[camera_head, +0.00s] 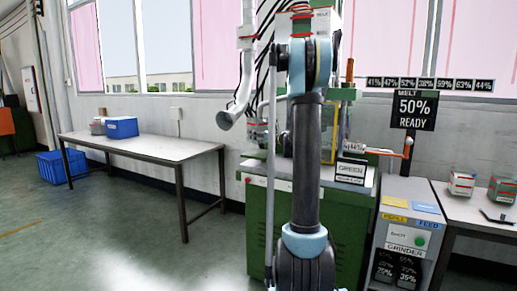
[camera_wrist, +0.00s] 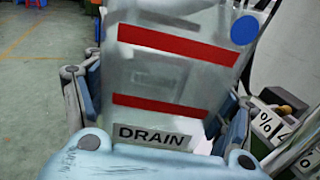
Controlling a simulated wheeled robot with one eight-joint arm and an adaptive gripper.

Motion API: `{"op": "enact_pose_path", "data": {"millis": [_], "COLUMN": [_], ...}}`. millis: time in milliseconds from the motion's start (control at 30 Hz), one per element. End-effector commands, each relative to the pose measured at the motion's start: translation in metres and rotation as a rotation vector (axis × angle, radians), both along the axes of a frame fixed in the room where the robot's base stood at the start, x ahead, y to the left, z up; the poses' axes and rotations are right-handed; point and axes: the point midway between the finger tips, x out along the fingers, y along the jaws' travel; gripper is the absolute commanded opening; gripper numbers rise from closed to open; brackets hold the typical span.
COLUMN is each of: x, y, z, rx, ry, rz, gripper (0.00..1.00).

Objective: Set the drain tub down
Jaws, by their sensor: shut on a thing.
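The drain tub (camera_wrist: 165,75) fills the middle of the wrist view. It is a pale grey container with two red bands, a blue round mark at its upper right and a "DRAIN" label at its near end. My gripper (camera_wrist: 160,108) has a finger on each side of the tub and is shut on it. The tub's underside is hidden, and I cannot tell from this view what is under it. In the head view my arm stands upright in front of the green machine (camera_head: 258,225), and I cannot make out the tub or gripper clearly there.
A long table (camera_head: 150,146) at the left holds a blue box (camera_head: 121,127) and has a bare right half. A blue crate (camera_head: 60,166) sits on the floor. The grinder (camera_head: 402,245) stands right of the machine, beside a bench (camera_head: 468,213) with small boxes. A sign (camera_head: 412,110) reads "MELT 50% READY".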

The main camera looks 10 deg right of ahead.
Motion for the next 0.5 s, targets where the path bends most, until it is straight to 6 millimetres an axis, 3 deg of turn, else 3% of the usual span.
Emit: {"op": "enact_pose_path", "data": {"millis": [500], "x": [0.0], "y": [0.0], "z": [-0.051], "rx": [0.0], "ry": [0.0], "rz": [0.0], "gripper": [0.52]}}
